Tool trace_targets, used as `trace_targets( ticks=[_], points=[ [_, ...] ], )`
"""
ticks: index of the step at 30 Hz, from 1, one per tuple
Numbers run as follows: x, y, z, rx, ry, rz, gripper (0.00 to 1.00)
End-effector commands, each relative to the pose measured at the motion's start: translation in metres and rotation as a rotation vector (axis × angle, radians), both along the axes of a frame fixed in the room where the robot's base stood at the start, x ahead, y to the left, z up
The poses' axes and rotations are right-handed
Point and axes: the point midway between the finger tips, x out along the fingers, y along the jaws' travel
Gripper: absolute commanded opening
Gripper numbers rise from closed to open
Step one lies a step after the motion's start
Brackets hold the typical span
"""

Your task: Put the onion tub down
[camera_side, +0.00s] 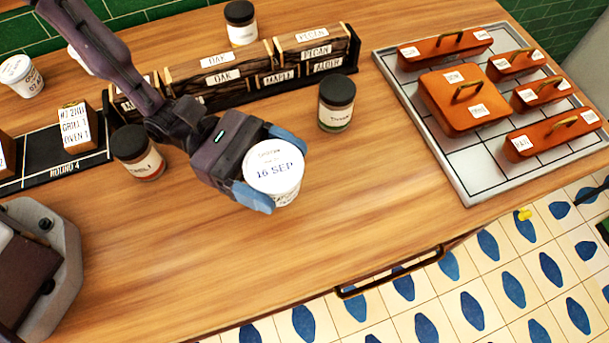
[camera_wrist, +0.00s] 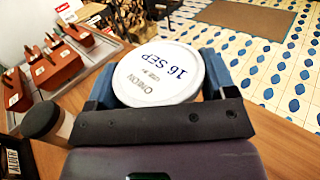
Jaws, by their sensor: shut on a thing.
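The gripper hides part of the tub's side.
A dark-lidded jar (camera_side: 337,103) stands right of the tub, and another jar (camera_side: 137,152) stands left, beside my wrist. A rack of labelled wood blocks (camera_side: 240,80) is behind.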

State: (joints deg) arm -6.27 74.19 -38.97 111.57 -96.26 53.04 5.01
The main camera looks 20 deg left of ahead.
Motion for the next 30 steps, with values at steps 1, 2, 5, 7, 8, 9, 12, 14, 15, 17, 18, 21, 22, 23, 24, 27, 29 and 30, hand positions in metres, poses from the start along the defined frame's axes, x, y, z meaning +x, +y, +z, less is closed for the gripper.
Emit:
trace_targets(
  ticks=[1, 2, 5, 7, 8, 9, 12, 14, 15, 17, 18, 21, 22, 23, 24, 27, 29, 30],
  points=[
    [-0.007, 0.01, 0.01, 0.001, -0.001, 0.001, 0.49],
    [-0.012, 0.016, 0.012, 0.001, 0.001, 0.002, 0.49],
    [-0.027, 0.034, 0.022, 0.001, 0.0, 0.002, 0.49],
    [-0.037, 0.044, 0.028, 0.0, 0.0, 0.002, 0.49],
    [-0.04, 0.048, 0.031, 0.001, -0.001, 0.002, 0.49],
    [-0.045, 0.053, 0.033, 0.001, 0.0, 0.001, 0.49],
    [-0.053, 0.063, 0.039, 0.0, 0.0, 0.001, 0.49],
    [-0.055, 0.066, 0.042, 0.0, -0.002, 0.003, 0.49],
    [-0.057, 0.068, 0.043, 0.0, -0.002, 0.007, 0.49],
    [-0.056, 0.07, 0.046, 0.0, -0.002, 0.02, 0.49],
    [-0.055, 0.071, 0.047, 0.001, -0.001, 0.035, 0.49],
    [-0.042, 0.078, 0.05, 0.002, -0.003, 0.107, 0.49],
    [-0.034, 0.082, 0.052, 0.001, -0.003, 0.143, 0.49],
    [-0.026, 0.088, 0.053, 0.002, -0.005, 0.18, 0.49],
    [-0.015, 0.096, 0.055, 0.001, -0.005, 0.231, 0.49],
    [0.015, 0.124, 0.061, 0.002, -0.006, 0.378, 0.5],
    [0.034, 0.146, 0.066, 0.003, -0.007, 0.475, 0.5],
    [0.046, 0.162, 0.069, 0.001, -0.007, 0.544, 0.5]
  ],
)
